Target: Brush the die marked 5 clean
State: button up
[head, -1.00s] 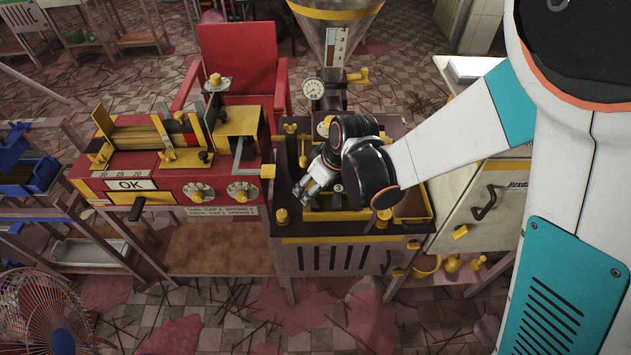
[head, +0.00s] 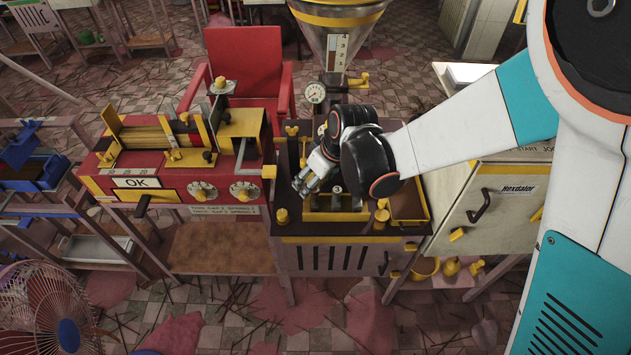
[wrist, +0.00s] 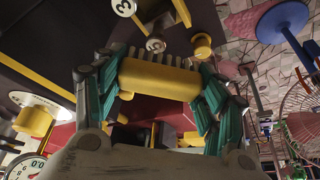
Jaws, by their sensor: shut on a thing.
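My gripper (head: 303,187) hangs over the left part of the dark extruder bench (head: 350,228), pointing down and left. In the wrist view its teal-padded fingers (wrist: 160,88) are closed on both ends of a yellow rounded bar (wrist: 160,78). A round disc marked 3 (head: 337,189) sits near the yellow slotted holder (head: 335,216), just right of the fingertips. The 3 disc also shows in the wrist view (wrist: 123,7), with another disc (wrist: 155,45), unreadable, near it. No mark 5 is readable.
A hopper (head: 336,35) and a gauge (head: 314,92) rise behind. A pale cabinet (head: 478,205) stands right. A yellow-rimmed tray (head: 409,207) sits at the bench's right; yellow knobs stand along the bench.

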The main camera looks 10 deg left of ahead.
jog(key=shift+r+p, duration=1.45)
jog(key=shift+r, duration=0.95)
jog(key=shift+f, duration=0.1)
